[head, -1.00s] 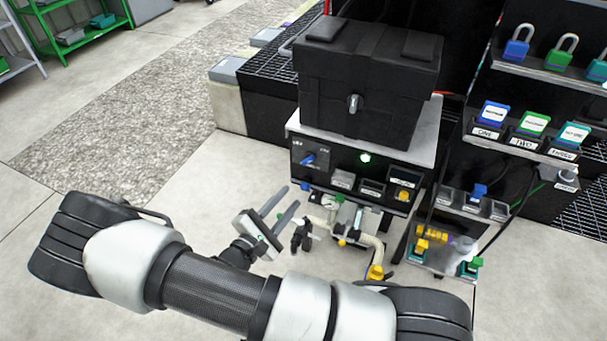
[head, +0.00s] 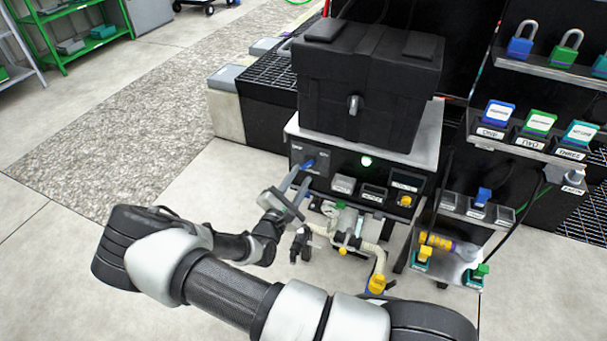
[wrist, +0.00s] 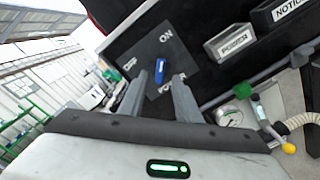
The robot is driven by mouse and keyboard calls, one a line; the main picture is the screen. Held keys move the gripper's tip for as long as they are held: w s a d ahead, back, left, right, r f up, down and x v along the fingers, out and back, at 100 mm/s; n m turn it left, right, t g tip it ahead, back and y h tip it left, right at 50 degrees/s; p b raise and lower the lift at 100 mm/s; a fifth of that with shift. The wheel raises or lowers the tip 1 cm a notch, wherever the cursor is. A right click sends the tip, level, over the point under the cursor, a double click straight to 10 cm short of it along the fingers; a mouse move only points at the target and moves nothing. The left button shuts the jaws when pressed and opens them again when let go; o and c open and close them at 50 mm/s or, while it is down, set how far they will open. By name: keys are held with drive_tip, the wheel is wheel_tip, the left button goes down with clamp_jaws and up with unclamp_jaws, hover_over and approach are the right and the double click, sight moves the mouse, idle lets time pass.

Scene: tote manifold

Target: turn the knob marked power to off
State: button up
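The blue power knob (head: 309,164) is on the left of the black front panel, below the big black box. In the wrist view the knob (wrist: 160,69) sits on a dark square plate (wrist: 185,58) lettered ON at its upper right and OFF at its left; the word below is partly hidden by a finger. Which mark the knob points to, I cannot tell. My gripper (head: 297,178) is just short of the panel, fingers towards the knob. In the wrist view my gripper (wrist: 160,77) is open, its fingertips apart and the knob showing between and beyond them.
A green lamp (head: 366,161) is lit right of the knob, and a yellow button (head: 405,200) is farther right. Pipes and a yellow-handled valve (head: 376,284) are below the panel. Floor left of the panel is clear.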

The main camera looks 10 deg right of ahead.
sight(306, 168)
drive_tip(key=shift+x, duration=1.7)
clamp_jaws()
